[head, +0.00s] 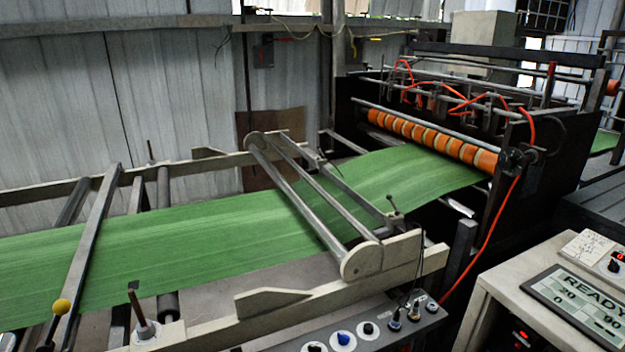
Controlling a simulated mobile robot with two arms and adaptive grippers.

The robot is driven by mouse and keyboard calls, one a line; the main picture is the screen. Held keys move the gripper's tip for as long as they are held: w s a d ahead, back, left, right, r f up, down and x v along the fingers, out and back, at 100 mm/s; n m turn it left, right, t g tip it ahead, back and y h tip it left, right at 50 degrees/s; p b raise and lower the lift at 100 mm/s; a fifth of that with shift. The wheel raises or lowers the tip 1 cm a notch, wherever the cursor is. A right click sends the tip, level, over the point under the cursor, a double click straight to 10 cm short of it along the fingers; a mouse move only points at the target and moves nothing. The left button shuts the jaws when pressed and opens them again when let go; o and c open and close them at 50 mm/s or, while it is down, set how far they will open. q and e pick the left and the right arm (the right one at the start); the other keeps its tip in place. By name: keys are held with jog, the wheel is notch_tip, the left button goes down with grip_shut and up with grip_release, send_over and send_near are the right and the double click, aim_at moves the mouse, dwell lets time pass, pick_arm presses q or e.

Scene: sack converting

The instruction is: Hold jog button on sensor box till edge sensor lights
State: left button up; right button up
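A grey box with a row of knobs and buttons (380,332) sits at the bottom, in front of the machine frame. It looks like the sensor box. It carries a blue knob (343,338), a black knob (368,328) and several others; labels are too small to read, so I cannot tell which is the jog button. The green sack web (200,245) runs across the frame towards orange rollers (430,138). A small upright post (393,203) stands at the web's near edge; I cannot tell whether it is the edge sensor, and no lit lamp shows on it. Neither gripper is in view.
A red cable (487,235) hangs between console and machine.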

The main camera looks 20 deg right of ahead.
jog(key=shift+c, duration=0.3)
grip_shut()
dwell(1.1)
